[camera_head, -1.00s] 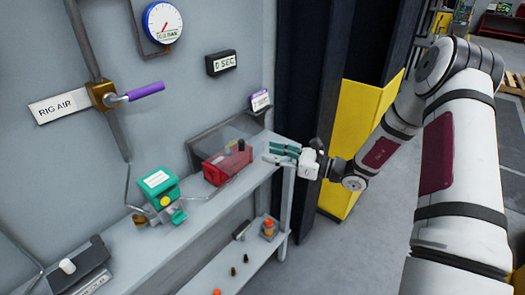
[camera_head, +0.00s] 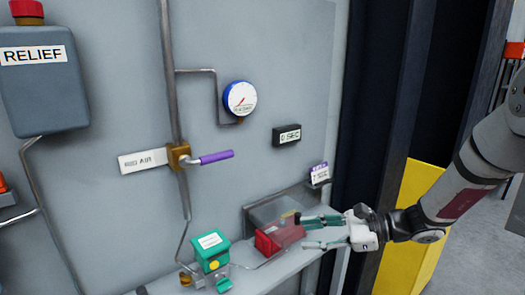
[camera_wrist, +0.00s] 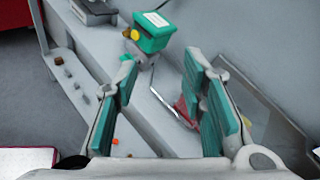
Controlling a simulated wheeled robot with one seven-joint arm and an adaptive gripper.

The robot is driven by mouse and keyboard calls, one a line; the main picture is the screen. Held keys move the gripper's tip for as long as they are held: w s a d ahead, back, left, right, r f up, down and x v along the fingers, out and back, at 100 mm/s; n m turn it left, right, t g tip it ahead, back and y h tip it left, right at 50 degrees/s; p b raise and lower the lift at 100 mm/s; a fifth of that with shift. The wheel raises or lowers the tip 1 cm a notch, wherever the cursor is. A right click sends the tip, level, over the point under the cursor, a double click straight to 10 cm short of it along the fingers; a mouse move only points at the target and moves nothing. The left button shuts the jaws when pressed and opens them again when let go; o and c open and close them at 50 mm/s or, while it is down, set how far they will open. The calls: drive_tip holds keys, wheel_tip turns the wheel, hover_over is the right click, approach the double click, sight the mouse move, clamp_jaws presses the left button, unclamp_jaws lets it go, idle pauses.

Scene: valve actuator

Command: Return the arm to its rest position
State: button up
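My gripper (camera_head: 322,232) is at the lower right in the head view, in front of the right end of the shelf and close to the red box (camera_head: 278,235) with its clear cover. Its two green-padded fingers are apart. In the wrist view my gripper (camera_wrist: 165,105) shows nothing between its fingers except the shelf and a thin pipe behind them. My arm reaches in from the right edge of the head view. The green valve actuator (camera_head: 210,250) stands on the shelf to the left; it also shows at the top of the wrist view (camera_wrist: 153,32).
On the wall are a purple-handled valve (camera_head: 208,158) beside the RIG AIR label, a round gauge (camera_head: 240,98), a timer display (camera_head: 287,135) and a RELIEF box (camera_head: 42,80). A yellow panel (camera_head: 408,240) and dark column stand behind my arm. Floor shows at the right.

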drive_tip(key=s+a+r+n+g+h, duration=0.3)
drive_tip(key=s+r+n, duration=0.15)
drive_tip(key=s, duration=0.35)
drive_tip(key=s+d+r+n+t+h, duration=0.2)
drive_tip(key=s+d+r+n+h, duration=0.2)
drive_tip(key=s, duration=0.4)
drive_tip(key=s+d+r+n+t+h, duration=0.2)
drive_tip(key=s+d+r+n+h, duration=0.3)
drive_tip(key=s+n+h, duration=0.2)
drive_tip(key=shift+s+d+n+t, duration=0.15)
drive_tip(key=shift+s+n+t, duration=0.15)
drive_tip(key=shift+s+n, duration=0.55)
drive_tip(key=shift+s, duration=0.1)
